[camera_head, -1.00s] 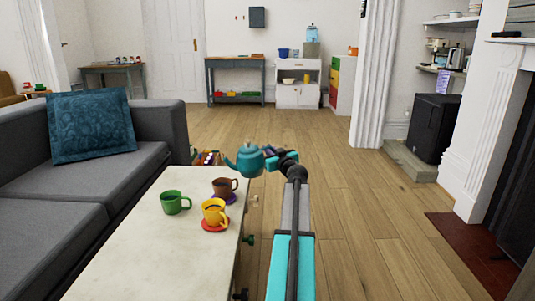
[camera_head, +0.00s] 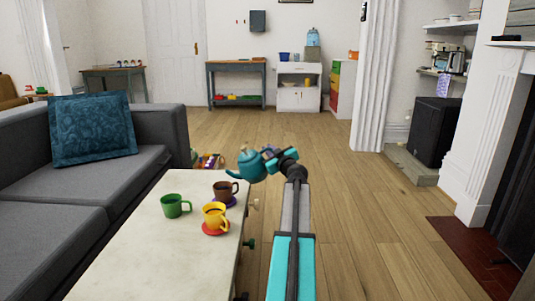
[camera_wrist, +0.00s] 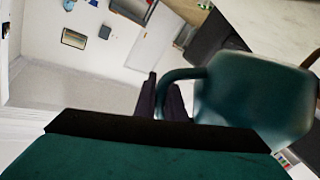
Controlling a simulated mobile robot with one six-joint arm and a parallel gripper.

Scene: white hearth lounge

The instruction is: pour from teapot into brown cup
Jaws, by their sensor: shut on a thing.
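The teal teapot (camera_head: 252,168) is in the air just beyond and to the right of the brown cup (camera_head: 222,192). It is tilted, with its spout pointing left and low, near the cup's rim. My gripper (camera_head: 268,155) is shut on the teapot's handle. In the wrist view the fingers (camera_wrist: 162,100) meet the dark green handle beside the teapot body (camera_wrist: 250,95). The brown cup stands upright on a purple coaster (camera_head: 232,202) at the table's right edge. I cannot make out any stream, and the cup's inside is too small to judge.
A yellow cup (camera_head: 214,214) on a red coaster (camera_head: 215,229) and a green cup (camera_head: 174,206) stand near the brown cup on the pale table (camera_head: 130,240). A grey sofa (camera_head: 60,210) is left. The wooden floor on the right is clear.

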